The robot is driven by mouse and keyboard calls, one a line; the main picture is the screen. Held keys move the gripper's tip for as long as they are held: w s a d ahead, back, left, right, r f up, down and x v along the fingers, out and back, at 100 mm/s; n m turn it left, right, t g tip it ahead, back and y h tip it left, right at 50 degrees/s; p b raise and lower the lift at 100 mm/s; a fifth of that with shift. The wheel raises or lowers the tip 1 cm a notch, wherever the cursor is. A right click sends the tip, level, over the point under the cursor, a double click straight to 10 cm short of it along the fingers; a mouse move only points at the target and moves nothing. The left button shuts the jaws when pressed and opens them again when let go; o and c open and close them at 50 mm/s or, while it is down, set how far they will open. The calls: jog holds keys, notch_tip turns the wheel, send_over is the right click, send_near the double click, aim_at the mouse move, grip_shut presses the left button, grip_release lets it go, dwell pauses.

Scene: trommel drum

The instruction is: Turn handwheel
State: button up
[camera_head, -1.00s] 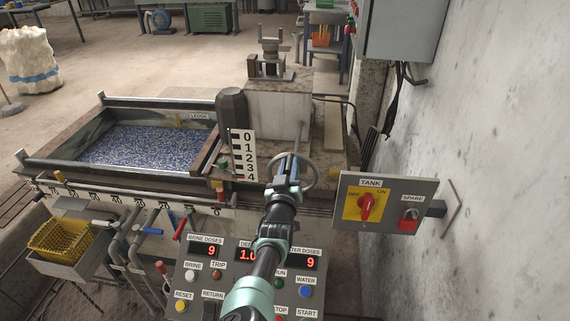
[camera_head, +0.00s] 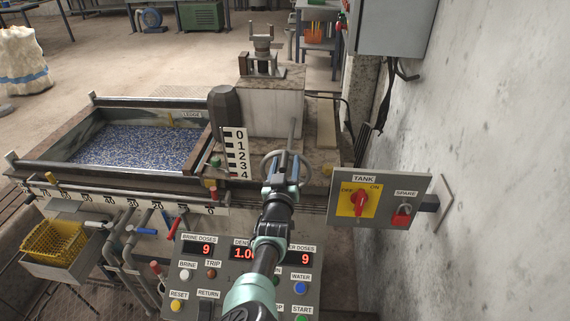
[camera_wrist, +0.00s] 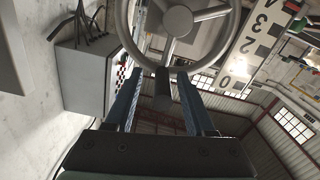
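The grey handwheel (camera_head: 310,172) is on the machine's front to the right of the number scale, partly hidden behind my gripper. In the wrist view the handwheel's hub (camera_wrist: 178,20) and spokes fill the top. A dark cylindrical handle (camera_wrist: 162,92) projects from its rim towards me. My gripper (camera_head: 280,168) is at the wheel's near side. In the wrist view my gripper (camera_wrist: 161,82) has its two blue fingers apart, one on each side of the handle. Gaps show between fingers and handle.
A control panel (camera_head: 225,279) with red displays and buttons lies below my arm. The TANK switch box (camera_head: 340,207) stands right of the wheel, near the concrete wall (camera_head: 500,120). A number scale (camera_head: 235,153) and a bead-filled tank (camera_head: 140,145) are to the left.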

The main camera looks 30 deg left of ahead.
jog(key=shift+s+a+r, duration=0.1)
jog(key=shift+r, duration=0.05)
jog(key=shift+s+r+p, duration=0.15)
jog(key=shift+s+p, duration=0.25)
jog(key=shift+p, duration=0.65)
jog(key=p+v, duration=1.2)
jog(key=p, duration=0.1)
jog(key=shift+f, duration=0.25)
jog(key=shift+d, duration=0.2)
